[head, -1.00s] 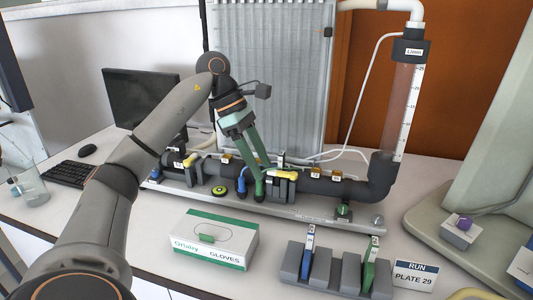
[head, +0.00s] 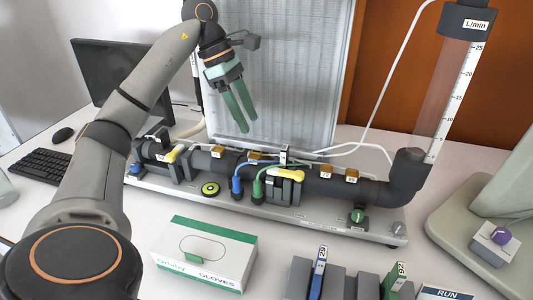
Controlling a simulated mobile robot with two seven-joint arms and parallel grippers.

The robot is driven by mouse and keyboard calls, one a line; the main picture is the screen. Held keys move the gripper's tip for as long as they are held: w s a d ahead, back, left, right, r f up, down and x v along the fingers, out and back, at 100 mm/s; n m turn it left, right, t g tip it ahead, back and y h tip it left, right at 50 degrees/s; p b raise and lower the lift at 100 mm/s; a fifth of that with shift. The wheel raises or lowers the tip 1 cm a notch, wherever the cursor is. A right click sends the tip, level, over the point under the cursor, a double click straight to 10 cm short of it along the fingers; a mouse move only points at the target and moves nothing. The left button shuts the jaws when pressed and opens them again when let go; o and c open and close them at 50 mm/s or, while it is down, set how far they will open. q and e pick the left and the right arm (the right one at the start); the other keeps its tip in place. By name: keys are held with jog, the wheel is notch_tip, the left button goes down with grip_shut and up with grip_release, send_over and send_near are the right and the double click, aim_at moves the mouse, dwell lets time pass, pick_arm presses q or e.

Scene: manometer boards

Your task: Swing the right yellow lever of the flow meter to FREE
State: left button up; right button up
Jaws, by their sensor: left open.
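The flow meter is a dark pipe (head: 325,182) along a grey base, with a clear vertical tube (head: 436,95) at the right. Its right yellow lever (head: 287,175) lies nearly level along the front of the pipe, above a grey block, its tip to the left. The left yellow lever (head: 173,155) sits at the pipe's left end, at a slant. The markings beside the levers are too small to read. My left gripper (head: 248,125) is open and empty, green fingers pointing down, above and behind the pipe, apart from both levers. My right gripper is out of view.
Blue (head: 236,185) and green (head: 257,186) hose plugs stand just left of the right lever. A glove box (head: 205,255) and a grey rack (head: 338,284) with blue and green tags stand in front. A ribbed panel (head: 300,80) rises behind the pipe.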

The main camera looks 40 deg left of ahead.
aim_at(271, 168)
pick_arm(q)
jog(key=x, duration=1.2)
jog(key=shift+d+f+b, duration=0.1)
jog(key=shift+d+b, duration=0.1)
jog(key=shift+b, duration=0.2)
jog(key=shift+c, duration=0.2)
grip_shut()
dwell(0.5)
